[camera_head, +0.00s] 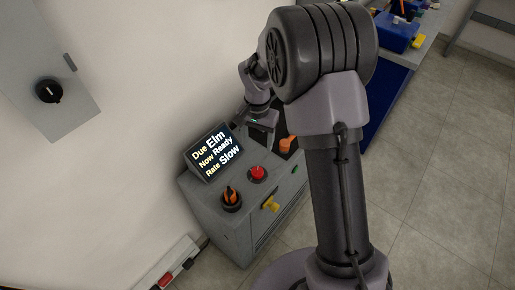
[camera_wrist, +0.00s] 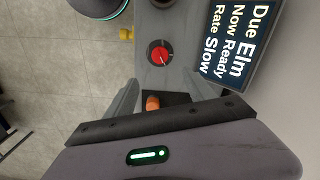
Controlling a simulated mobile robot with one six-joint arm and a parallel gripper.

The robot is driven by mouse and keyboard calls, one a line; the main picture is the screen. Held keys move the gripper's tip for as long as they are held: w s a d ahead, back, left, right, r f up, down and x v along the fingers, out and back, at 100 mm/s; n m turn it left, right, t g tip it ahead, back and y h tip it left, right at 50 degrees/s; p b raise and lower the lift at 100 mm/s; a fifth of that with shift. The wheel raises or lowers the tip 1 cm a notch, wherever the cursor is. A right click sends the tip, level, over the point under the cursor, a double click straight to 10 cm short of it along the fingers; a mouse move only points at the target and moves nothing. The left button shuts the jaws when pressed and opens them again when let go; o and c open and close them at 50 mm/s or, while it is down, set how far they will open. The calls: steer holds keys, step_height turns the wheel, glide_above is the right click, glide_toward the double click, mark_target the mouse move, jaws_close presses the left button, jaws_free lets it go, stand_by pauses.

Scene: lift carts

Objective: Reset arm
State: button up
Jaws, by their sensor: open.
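My gripper (camera_head: 262,132) hangs over the far end of a grey control cabinet (camera_head: 236,232), beside its display. In the wrist view my gripper (camera_wrist: 163,94) has its two fingers spread apart. An orange handle (camera_wrist: 152,103) shows between them, partly hidden by the gripper body. In the head view the orange handle (camera_head: 288,143) stands just right of the gripper, on a dark patch of the cabinet top. I cannot tell how far the fingers are above it. My arm reaches across the right half of the head view.
Blue bins (camera_head: 396,34) stand behind. Floor at right is clear.

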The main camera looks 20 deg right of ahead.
steer(key=shift+r, duration=0.45)
steer(key=s+a+r+n+t+b, duration=0.1)
steer(key=s+r, duration=0.4)
steer(key=r, duration=0.2)
steer(key=s+a+r+t, duration=0.1)
steer(key=s+r+t, duration=0.1)
steer(key=s+r, duration=0.45)
steer(key=s+a+r+n+t+y, duration=0.1)
steer(key=s+r, duration=0.1)
steer(key=s, duration=0.5)
steer(key=s+r+t+y+b, duration=0.1)
steer(key=s+r, duration=0.2)
steer(key=s, duration=0.4)
steer(key=shift+a+r+n+t, duration=0.15)
steer(key=shift+a+n+t, duration=0.25)
